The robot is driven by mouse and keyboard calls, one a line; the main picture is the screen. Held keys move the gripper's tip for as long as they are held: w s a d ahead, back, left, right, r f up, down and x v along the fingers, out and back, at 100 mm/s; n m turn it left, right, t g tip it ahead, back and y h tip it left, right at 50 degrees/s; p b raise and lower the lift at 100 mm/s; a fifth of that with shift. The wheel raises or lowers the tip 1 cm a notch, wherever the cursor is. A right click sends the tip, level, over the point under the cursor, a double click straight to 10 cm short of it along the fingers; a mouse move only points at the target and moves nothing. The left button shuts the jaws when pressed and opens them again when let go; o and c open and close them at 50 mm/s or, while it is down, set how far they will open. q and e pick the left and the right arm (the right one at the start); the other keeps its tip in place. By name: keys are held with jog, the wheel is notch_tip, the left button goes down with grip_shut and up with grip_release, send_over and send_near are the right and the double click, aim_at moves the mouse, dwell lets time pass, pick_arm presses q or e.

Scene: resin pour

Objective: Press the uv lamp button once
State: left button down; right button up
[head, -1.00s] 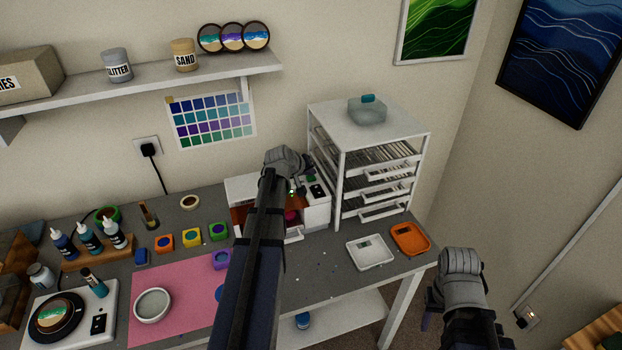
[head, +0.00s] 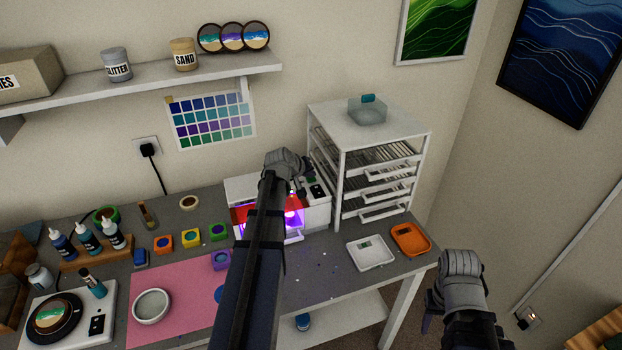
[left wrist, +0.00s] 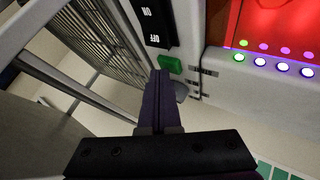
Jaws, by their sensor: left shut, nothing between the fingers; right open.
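The uv lamp (head: 318,212) is a white box with a red window (head: 243,214) on the bench, left of the drawer rack. Purple light glows inside it. In the left wrist view the red window (left wrist: 275,30) is bright, with several lit dots below it. A green button (left wrist: 170,63) sits beside a black ON/OFF panel (left wrist: 150,22). My left gripper (left wrist: 159,78) is shut and empty, its tips right by the green button; I cannot tell if they touch. My left arm hides part of the lamp in the head view. My right gripper (head: 428,308) is open, off the bench's right end.
The white drawer rack (head: 340,185) stands close right of the lamp, some drawers pulled out. A white scale (head: 370,252) and an orange tray (head: 410,239) lie in front of it. A pink mat (head: 180,290) with a cup (head: 152,306) lies left of my left arm.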

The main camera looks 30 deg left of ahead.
aim_at(310, 180)
dwell(0.3)
pick_arm(q)
jog(key=shift+r+p, duration=0.85)
jog(key=shift+p, duration=0.05)
notch_tip(310, 180, up, 5)
jog(key=p, duration=0.5)
dwell(0.6)
